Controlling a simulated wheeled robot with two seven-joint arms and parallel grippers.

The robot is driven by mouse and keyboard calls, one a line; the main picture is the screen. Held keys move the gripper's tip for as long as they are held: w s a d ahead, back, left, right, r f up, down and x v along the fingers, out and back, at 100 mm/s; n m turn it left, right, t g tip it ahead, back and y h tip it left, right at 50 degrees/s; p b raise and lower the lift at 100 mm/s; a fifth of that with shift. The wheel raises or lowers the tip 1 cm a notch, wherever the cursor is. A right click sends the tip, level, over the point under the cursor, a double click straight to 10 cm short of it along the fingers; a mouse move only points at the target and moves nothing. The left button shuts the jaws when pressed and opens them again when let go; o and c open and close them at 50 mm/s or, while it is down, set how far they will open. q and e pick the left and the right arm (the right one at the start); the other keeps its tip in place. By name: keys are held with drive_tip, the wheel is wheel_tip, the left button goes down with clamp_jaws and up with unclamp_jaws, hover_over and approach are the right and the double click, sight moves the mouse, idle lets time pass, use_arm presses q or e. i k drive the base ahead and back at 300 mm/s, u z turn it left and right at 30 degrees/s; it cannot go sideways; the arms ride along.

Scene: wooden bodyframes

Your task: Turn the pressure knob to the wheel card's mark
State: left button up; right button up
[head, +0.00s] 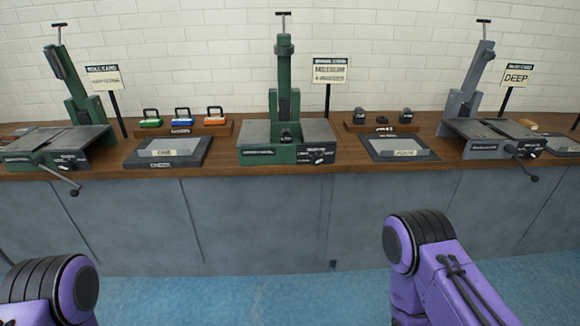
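A green machine (284,112) with a tall column stands upright on the middle of the counter. Its dark front right panel (317,156) carries small pale markings and what looks like a small knob, too small to read its setting. A card on a post (329,70) stands just right of the column; its lower lines seem to start with "MEDIUM", the rest is blurred. Which card is the wheel card I cannot tell for sure. Only purple links of my two arms show at the bottom, well below the counter. Neither gripper is in view.
A second green machine (62,138) with a crank stands left, a grey machine (487,130) with a crank right. A card reading "DEEP" (516,76) stands by it. Dark trays (194,160) and (372,155), a rack of coloured handled blocks (182,128) and the counter's front edge lie between.

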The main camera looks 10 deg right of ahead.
sight(317, 160)
drive_tip(key=u, duration=0.7)
drive_tip(key=i, duration=0.5)
